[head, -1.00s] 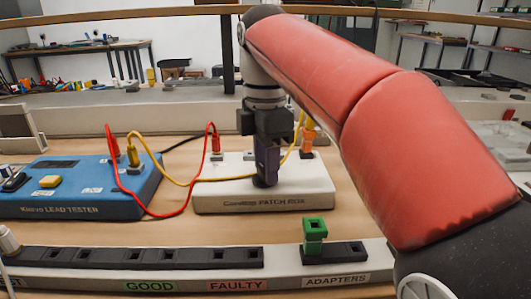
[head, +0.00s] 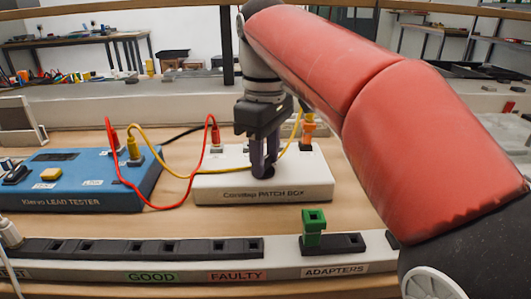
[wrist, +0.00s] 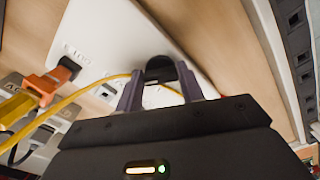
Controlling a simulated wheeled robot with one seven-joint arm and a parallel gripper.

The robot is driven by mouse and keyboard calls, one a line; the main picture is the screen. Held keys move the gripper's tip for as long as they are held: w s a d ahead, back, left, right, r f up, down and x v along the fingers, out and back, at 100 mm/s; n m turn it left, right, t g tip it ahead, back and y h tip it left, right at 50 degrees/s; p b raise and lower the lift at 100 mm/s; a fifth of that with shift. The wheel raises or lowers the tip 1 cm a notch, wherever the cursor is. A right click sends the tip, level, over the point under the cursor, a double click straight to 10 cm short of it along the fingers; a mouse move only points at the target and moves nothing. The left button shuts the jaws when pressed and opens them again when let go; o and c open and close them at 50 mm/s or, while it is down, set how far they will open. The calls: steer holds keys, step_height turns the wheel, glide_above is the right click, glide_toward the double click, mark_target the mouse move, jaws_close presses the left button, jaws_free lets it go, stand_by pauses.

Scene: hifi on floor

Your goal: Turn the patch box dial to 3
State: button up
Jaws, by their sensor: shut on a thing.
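The patch box (head: 225,188) is a white box in the middle of the bench. Its black dial (wrist: 160,68) shows in the wrist view between the two purple fingers of my gripper (head: 264,165). My gripper points down over the box and is shut on the dial. In the head view the fingers largely cover the dial. I cannot read the number it points to; the box's markings in the wrist view are blurred or partly hidden.
A yellow lead (head: 185,180) and a red lead (head: 115,160) run between the blue lead tester (head: 80,200) and the patch box. The yellow lead passes close by my fingers. An orange adapter (head: 308,131) stands at the box's back right. A green adapter (head: 313,222) stands on the front rack.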

steer(key=shift+m, duration=0.9)
steer(key=o, duration=1)
step_height(320, 180, up, 7)
steer(key=shift+a+f, duration=0.1)
steer(key=shift+r, duration=0.3)
